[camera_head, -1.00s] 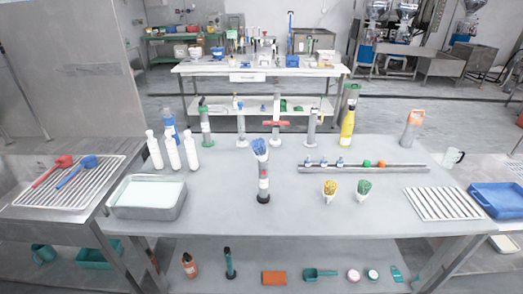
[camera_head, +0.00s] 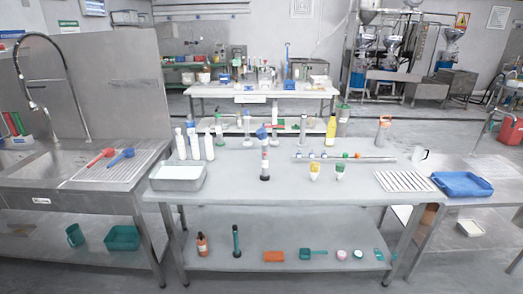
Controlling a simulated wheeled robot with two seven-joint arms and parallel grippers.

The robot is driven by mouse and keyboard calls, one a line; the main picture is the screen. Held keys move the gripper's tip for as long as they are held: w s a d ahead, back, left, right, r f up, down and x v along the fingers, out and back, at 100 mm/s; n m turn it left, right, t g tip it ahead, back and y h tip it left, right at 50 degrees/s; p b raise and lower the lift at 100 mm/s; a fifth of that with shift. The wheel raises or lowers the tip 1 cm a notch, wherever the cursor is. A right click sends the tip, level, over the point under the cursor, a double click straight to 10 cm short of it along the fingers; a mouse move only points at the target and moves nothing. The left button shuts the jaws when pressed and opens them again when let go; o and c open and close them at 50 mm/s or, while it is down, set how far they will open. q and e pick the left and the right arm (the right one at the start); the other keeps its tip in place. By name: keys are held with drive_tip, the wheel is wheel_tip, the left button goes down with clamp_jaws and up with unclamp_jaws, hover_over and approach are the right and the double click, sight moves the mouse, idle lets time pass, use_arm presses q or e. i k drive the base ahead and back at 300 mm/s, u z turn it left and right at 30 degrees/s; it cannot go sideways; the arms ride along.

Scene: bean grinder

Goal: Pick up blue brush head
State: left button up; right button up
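The blue brush head (camera_head: 262,133) sits at the top of an upright pale handle or holder with a dark base (camera_head: 264,165). It stands near the middle of the grey table (camera_head: 235,180). A yellow brush head (camera_head: 314,168) and a green brush head (camera_head: 339,169), each on a white base, stand to its right. Neither of my grippers shows in this view.
A metal tray (camera_head: 178,185) and white bottles stand left of the brush. A rail with small coloured pieces, a white rack (camera_head: 405,182) and a blue tray (camera_head: 462,184) are to the right. The table's front middle is clear. A lower shelf (camera_head: 290,266) holds several items.

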sight(263, 138)
drive_tip(key=z, duration=1.2)
drive_tip(key=i, duration=0.8)
drive_tip(key=z, duration=0.6)
drive_tip(key=i, duration=0.9)
drive_tip(key=u, duration=1.05)
drive_tip(key=i, duration=0.65)
drive_tip(key=u, duration=0.7)
